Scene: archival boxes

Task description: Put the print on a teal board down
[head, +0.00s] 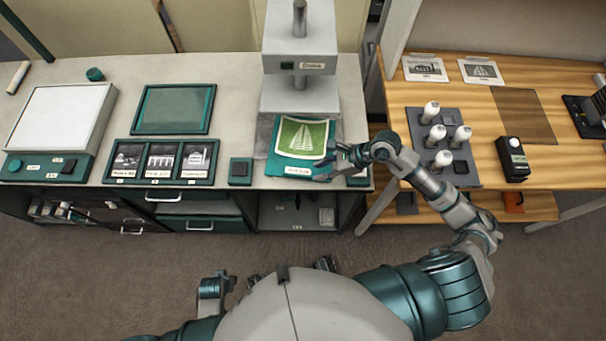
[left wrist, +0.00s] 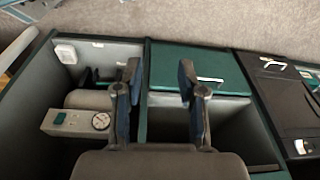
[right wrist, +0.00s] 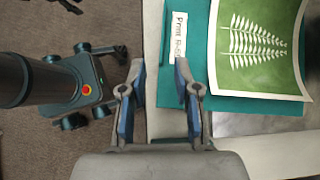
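The print (head: 302,137), green with a pale fern or leaf figure and a cream border, lies on a teal board (head: 284,166) in front of the grey press. Its edges look curled. In the right wrist view the print (right wrist: 260,45) and board (right wrist: 205,92) show at upper right, with a white label on the board. My right gripper (head: 322,169) is at the board's right front part; in its wrist view the fingers (right wrist: 160,72) are apart at the board's edge. Contact is unclear. My left gripper (left wrist: 160,75) is open and empty, above cabinet compartments.
The press (head: 300,90) stands behind the print. Small dark blocks (head: 240,170) flank the board. A framed three-picture tray (head: 162,182), a teal-rimmed tray (head: 207,128) and a light panel (head: 60,118) stand left. A wooden table (head: 470,100) with white-topped tools is right.

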